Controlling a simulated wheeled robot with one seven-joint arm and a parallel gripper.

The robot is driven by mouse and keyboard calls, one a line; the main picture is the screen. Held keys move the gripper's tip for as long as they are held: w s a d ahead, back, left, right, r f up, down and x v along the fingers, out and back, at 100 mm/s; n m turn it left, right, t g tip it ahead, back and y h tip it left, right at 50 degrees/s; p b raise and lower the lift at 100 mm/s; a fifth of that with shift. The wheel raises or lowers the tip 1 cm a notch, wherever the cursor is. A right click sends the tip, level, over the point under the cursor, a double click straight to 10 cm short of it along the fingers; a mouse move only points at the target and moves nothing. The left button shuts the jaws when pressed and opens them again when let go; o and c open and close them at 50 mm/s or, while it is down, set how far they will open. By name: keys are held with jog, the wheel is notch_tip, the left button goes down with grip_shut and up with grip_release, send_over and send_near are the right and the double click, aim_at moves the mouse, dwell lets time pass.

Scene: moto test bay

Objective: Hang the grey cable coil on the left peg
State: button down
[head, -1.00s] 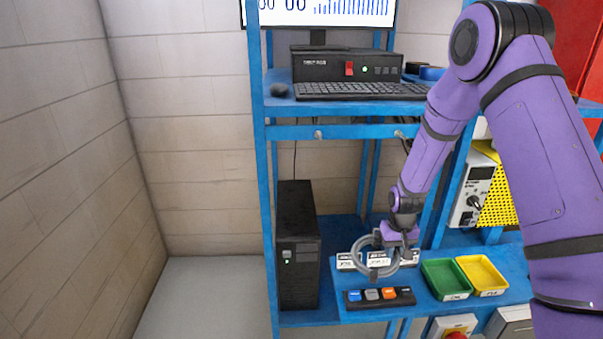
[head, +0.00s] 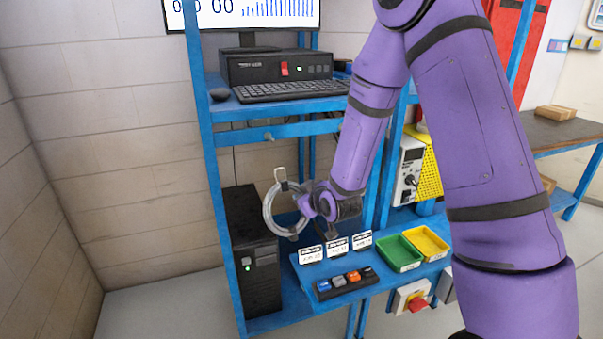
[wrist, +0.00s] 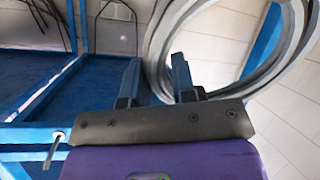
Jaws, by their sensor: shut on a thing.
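The grey cable coil (head: 266,220) is a ring, held roughly upright in the air in front of the rack. My gripper (head: 299,203) is shut on the coil's right side in the head view. In the wrist view a strand of the coil (wrist: 225,92) passes between the fingers (wrist: 156,82). In the wrist view a peg (wrist: 50,152) sticks out from a blue bar at lower left. No other peg shows in the head view; my arm covers part of the crossbar.
A keyboard (head: 290,90) and a black instrument (head: 262,68) stand on the upper shelf. A black computer tower (head: 257,265) stands left below. Label cards (head: 337,247), a button strip (head: 345,283), a green tray (head: 399,254) and a yellow tray (head: 427,243) are on the lower shelf.

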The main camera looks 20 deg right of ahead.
jog(key=s+a+r+n+t+y, duration=0.2)
jog(key=s+r+t+y, duration=0.15)
jog(key=r, duration=0.65)
jog(key=w+f, duration=0.1)
jog(key=w, duration=0.8)
jog(key=shift+w+f+t, duration=0.25)
jog(key=shift+f+t, duration=0.1)
dwell(0.4)
jog(key=shift+a+h, duration=0.1)
jog(key=shift+h, duration=0.15)
dwell(0.4)
jog(key=c, duration=0.8)
grip_release()
jog(key=shift+c, duration=0.2)
jog(key=shift+f, duration=0.1)
